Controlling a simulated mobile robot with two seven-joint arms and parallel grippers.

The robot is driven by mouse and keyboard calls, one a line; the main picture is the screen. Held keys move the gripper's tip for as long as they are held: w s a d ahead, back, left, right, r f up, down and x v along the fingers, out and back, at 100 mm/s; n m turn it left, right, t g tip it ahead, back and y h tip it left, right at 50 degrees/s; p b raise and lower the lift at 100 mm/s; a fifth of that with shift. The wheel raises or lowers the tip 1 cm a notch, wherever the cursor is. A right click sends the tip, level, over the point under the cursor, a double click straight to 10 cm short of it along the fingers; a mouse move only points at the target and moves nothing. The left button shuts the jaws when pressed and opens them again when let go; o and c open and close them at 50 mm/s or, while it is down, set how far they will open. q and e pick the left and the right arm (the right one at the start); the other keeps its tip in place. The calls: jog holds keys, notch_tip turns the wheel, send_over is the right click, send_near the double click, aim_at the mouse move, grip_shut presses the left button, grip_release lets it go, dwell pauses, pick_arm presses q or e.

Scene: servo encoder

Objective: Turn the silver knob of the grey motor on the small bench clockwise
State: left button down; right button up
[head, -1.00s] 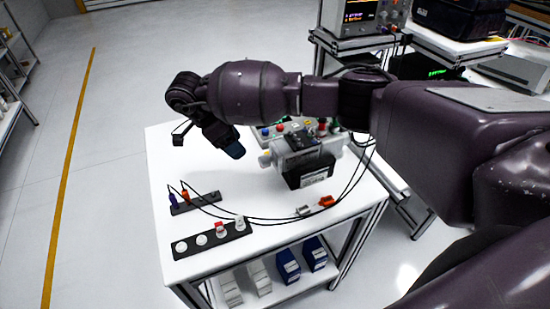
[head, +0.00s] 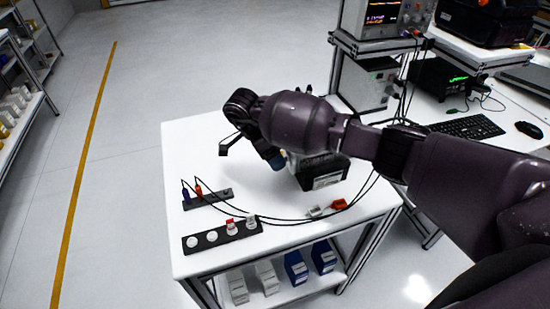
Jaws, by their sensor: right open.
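The small white bench (head: 190,145) stands in the middle of the head view. The motor unit on it is mostly covered by my right arm; its black, labelled part (head: 327,181) and a strip of grey show below the arm. I cannot make out the silver knob. My right gripper (head: 248,155) is open at the left of the motor, above the bench top. One finger hangs at the left, and a dark blue-tipped part is close to the motor's left end. Whether it touches the motor cannot be told. My left gripper is out of view.
A black strip with round white pieces (head: 222,235) and a smaller strip with plugs (head: 208,199) lie at the bench's front left. Black cables run to white and orange connectors (head: 338,204) at the front right. An instrument rack (head: 370,80) stands behind. The bench's back left is clear.

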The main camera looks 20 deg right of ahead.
jog(key=shift+s+d+f, duration=0.1)
jog(key=shift+d+f, duration=0.2)
jog(key=shift+f, duration=0.35)
jog(key=shift+c, duration=0.2)
jog(key=c, duration=0.9)
jog(key=shift+t, duration=0.3)
